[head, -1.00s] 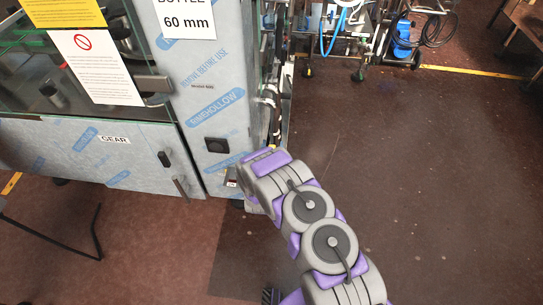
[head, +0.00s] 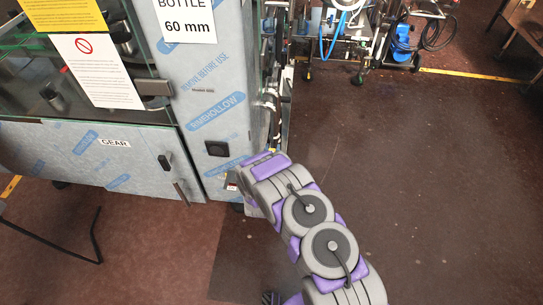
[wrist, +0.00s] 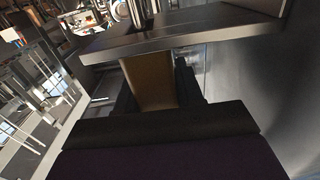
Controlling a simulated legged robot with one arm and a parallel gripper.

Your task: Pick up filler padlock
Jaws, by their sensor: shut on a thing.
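In the wrist view the padlock shows as a brass-coloured block (wrist: 150,80) just under a flat grey metal plate (wrist: 185,38). Shiny upright metal bars (wrist: 140,12) stand above the plate; I cannot tell whether they are its shackle. The dark fingers of my gripper (wrist: 156,88) stand on either side of the brass block and are shut on it. The lower part of the block is hidden by my gripper. In the head view my arm reaches to the lower corner of the film-wrapped machine (head: 215,105) and hides the gripper and padlock.
A grey panel (wrist: 265,85) stands close on the right in the wrist view. In the head view, a black metal frame (head: 50,240) stands at lower left and a wheeled rack (head: 345,40) at the back. Open brown floor (head: 430,180) lies to the right.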

